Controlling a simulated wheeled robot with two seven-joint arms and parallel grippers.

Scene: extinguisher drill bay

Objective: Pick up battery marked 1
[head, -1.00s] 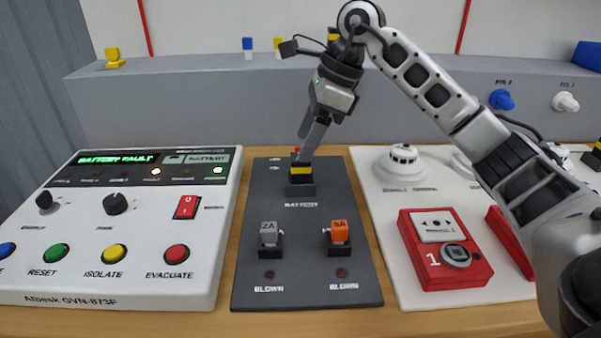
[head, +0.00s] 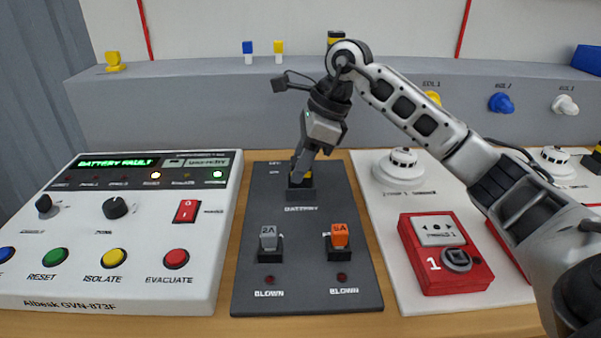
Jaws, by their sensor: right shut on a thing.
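My right gripper (head: 301,170) reaches down from above and is shut on this battery. Its fingers hide much of the battery's top and left side. No number can be read on it, so I cannot tell whether it is marked 1. My left gripper is not in view.
Grey (head: 269,238) and orange (head: 340,236) fuses sit in front on the dark panel (head: 305,270). A control console (head: 130,235) is left; a red call point (head: 440,255) is right.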

